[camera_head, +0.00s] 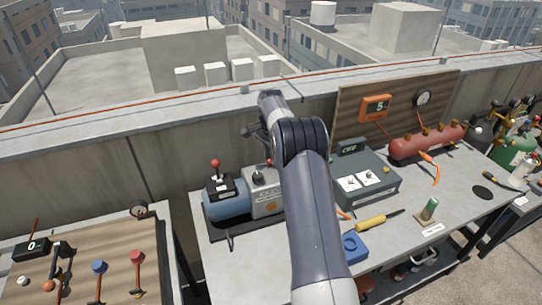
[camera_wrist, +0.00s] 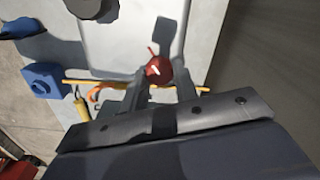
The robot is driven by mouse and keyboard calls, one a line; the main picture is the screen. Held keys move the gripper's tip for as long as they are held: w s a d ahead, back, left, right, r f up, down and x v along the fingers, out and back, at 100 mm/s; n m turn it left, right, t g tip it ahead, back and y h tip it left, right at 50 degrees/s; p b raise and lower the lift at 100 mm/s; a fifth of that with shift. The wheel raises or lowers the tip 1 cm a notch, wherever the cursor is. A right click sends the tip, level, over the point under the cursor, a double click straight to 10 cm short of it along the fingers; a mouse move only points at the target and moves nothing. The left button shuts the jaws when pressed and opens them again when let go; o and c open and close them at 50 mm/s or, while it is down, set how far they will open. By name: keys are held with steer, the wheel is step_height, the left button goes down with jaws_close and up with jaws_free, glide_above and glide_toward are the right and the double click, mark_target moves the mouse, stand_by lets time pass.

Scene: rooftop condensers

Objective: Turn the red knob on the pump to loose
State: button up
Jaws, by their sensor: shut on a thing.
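The pump (camera_head: 228,205) is a blue cylinder beside a light grey box on the bench, left of my arm in the head view. A red knob (camera_wrist: 157,69) with a thin red pointer and a white mark sits on a pale surface in the wrist view. My gripper (camera_wrist: 160,78) has its dark fingers on both sides of this knob and is shut on it. In the head view, my arm hides the fingers and most of the knob's area. Whether the knob is at loose cannot be read.
A red-balled lever (camera_head: 215,164) stands on the pump's left part. A grey-green box (camera_head: 365,185) is right of my arm. A blue block (camera_head: 354,247) and a yellow-handled tool (camera_head: 371,223) lie in front. A parapet wall (camera_head: 120,165) runs behind the bench.

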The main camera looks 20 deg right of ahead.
steer(key=shift+c, duration=0.8)
steer(key=n+p, duration=0.1)
steer(key=n, duration=0.3)
steer(key=shift+r+n, duration=0.1)
steer(key=shift+n, duration=0.3)
steer(key=n, duration=0.5)
steer(key=shift+n+p, duration=0.35)
steer(key=shift+n, duration=0.05)
steer(key=shift+w, duration=0.1)
steer(key=o, duration=1)
